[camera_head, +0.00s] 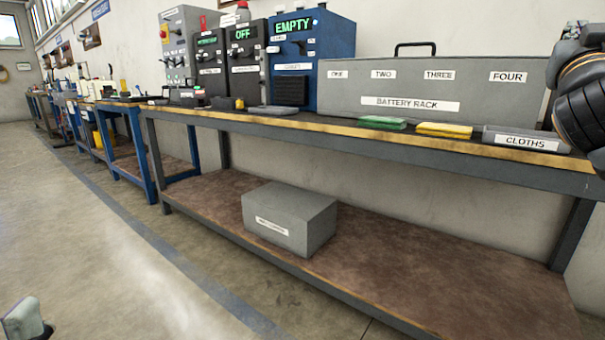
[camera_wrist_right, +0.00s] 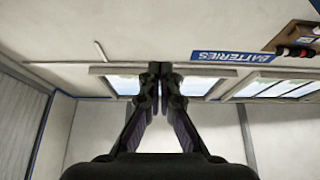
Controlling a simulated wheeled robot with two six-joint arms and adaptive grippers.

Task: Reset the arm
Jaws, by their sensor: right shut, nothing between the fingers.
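My right gripper (camera_wrist_right: 160,72) fills the middle of the wrist view. Its two black fingers meet at the tips and hold nothing. It points toward a pale wall with windows and an upside-down blue sign reading BATTERIES (camera_wrist_right: 232,57). In the head view a dark part of my right arm stands at the right edge, above the bench end; the fingertips are not clear there.
The long bench (camera_head: 370,138) carries a grey battery rack (camera_head: 430,88), a blue box reading EMPTY (camera_head: 330,45), a grey box reading OFF, green and yellow cloths (camera_head: 445,130) and a CLOTHS tray (camera_head: 525,138). A grey box (camera_head: 290,210) sits on the lower shelf.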

